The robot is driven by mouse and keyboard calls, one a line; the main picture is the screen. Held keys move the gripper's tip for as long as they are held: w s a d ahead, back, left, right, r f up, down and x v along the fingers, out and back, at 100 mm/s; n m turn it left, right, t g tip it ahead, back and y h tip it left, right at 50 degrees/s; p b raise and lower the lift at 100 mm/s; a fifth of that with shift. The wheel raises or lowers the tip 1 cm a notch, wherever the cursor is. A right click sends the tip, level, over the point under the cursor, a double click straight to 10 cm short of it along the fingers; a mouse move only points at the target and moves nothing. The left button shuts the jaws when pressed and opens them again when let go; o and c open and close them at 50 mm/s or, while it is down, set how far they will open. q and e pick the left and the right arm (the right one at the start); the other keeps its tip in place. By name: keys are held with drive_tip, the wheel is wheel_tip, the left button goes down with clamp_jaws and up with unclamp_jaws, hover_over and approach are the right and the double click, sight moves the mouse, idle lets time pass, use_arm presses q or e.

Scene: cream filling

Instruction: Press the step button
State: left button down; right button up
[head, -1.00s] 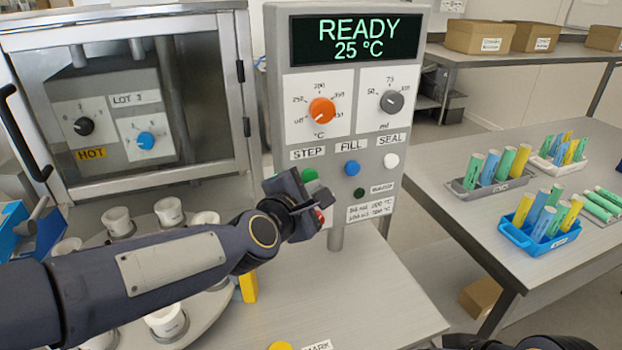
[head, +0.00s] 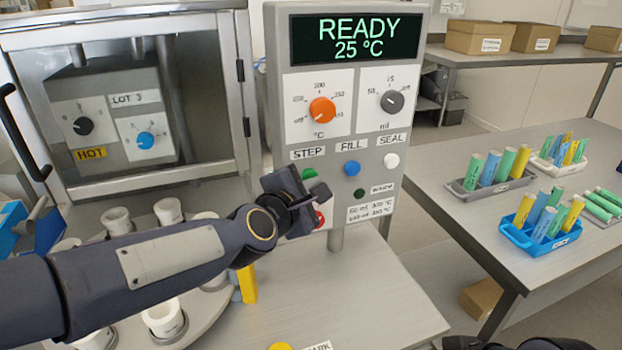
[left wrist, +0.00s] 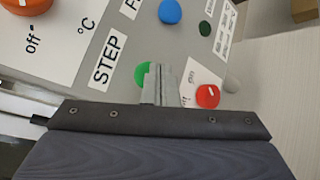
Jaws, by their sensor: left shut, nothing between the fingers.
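The green step button (head: 309,174) sits under the STEP label on the grey control panel (head: 335,145). My left gripper (head: 318,192) is shut and empty, in front of the panel just below the green button. In the left wrist view the shut fingers (left wrist: 158,82) overlap the right part of the green button (left wrist: 142,74). Whether the tips touch it I cannot tell. The panel display (head: 358,40) reads READY 25 °C. Only a dark piece at the bottom edge of the head view may be my right arm; its gripper is not seen.
A blue button (head: 351,168) and a white button (head: 391,160) sit right of the step button. A round carousel with white cups (head: 163,318) lies under my left arm. A glass-fronted cabinet (head: 150,175) stands behind.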

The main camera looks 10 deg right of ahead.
use_arm(q)
drive_tip(key=shift+w+a, duration=0.1)
drive_tip(key=shift+w, duration=0.2)
drive_tip(key=shift+s, duration=0.1)
idle(0.4)
drive_tip(key=shift+s+d, duration=0.2)
drive_tip(key=shift+s, duration=0.7)
drive_tip(key=s+p, duration=0.1)
drive_tip(key=s, duration=0.1)
drive_tip(key=s+d+p, duration=0.1)
drive_tip(key=s, duration=0.2)
drive_tip(key=shift+w+a, duration=0.1)
drive_tip(key=shift+a, duration=0.05)
idle(0.3)
